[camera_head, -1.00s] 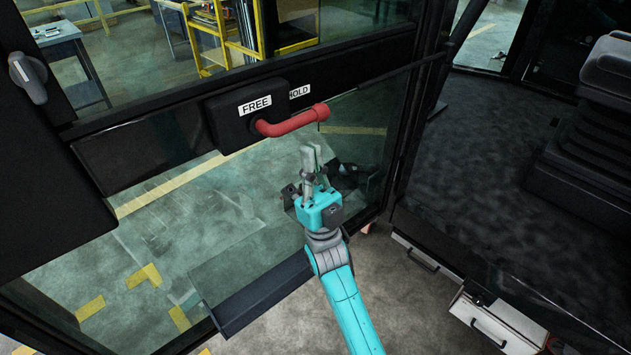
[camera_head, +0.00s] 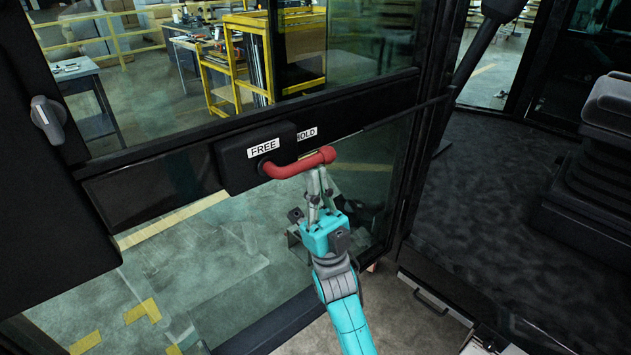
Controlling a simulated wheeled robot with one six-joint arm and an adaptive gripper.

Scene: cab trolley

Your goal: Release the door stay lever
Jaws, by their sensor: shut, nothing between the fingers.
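The red door stay lever (camera_head: 290,169) sticks out from a black box (camera_head: 232,163) on the door's cross bar. It points right, with a rounded knob at its end. A FREE label (camera_head: 263,149) is on the box above the lever's root, and a HOLD label (camera_head: 306,134) is to its right, partly hidden by the box. My gripper (camera_head: 318,174) is shut and empty, with its fingertips just under the lever's outer part near the knob. I cannot tell whether they touch it.
The glazed door (camera_head: 225,235) has a black cross bar and frame. A grey handle (camera_head: 47,113) is on the dark panel at the left. The cab seat (camera_head: 590,150) and dark floor are at the right.

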